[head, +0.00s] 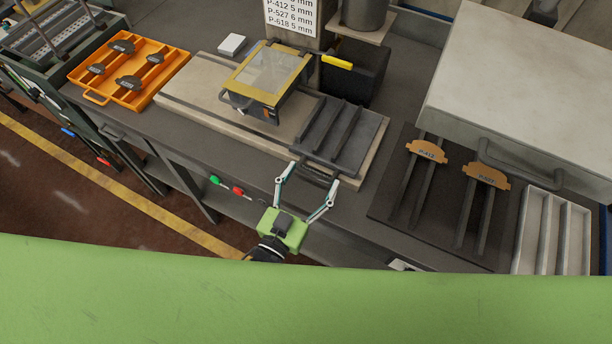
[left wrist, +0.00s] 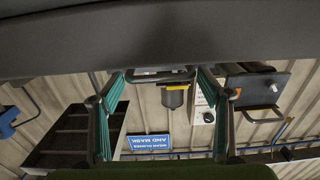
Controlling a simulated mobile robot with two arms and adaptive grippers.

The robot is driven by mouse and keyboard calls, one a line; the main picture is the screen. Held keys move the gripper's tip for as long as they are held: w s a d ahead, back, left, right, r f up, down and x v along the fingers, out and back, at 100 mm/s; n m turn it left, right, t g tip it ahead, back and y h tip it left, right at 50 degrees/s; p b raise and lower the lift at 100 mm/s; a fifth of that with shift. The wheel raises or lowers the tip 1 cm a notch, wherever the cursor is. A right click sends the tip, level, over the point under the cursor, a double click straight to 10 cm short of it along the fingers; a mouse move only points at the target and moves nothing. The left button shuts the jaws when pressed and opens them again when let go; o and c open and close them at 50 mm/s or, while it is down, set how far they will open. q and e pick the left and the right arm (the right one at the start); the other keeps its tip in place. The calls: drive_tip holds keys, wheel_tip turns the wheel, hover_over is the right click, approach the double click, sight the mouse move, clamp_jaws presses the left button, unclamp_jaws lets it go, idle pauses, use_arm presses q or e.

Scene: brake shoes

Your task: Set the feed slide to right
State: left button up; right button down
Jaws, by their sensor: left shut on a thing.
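The feed slide (head: 350,128) is a dark tray with raised ribs. It sits at the right end of a long beige base (head: 190,95), to the right of a yellow-framed box with a clear cover (head: 268,72). A bar handle (head: 318,178) is on the slide's front edge. My left gripper (head: 313,176) is at the handle, its fingers spread along it and shut on it. In the left wrist view the handle (left wrist: 160,73) shows between the two fingertips. My right gripper is in neither view.
An orange tray (head: 95,97) with several dark shoes lies at the left. Two brown labelled shoes (head: 427,151) (head: 486,175) rest on rails at the right, near a white divided tray (head: 533,225). A large grey cover (head: 530,90) stands behind. Green (head: 215,180) and red (head: 238,190) buttons are on the front.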

use_arm(q)
drive_tip(key=shift+s+d, duration=0.15)
drive_tip(key=shift+d, duration=0.1)
drive_tip(key=o, duration=1.6)
drive_tip(key=shift+c, duration=0.2)
drive_tip(key=shift+d, duration=0.1)
drive_tip(key=shift+s+a, duration=0.15)
drive_tip(key=shift+a, duration=0.05)
drive_tip(key=v, duration=1.1)
drive_tip(key=shift+s, duration=0.35)
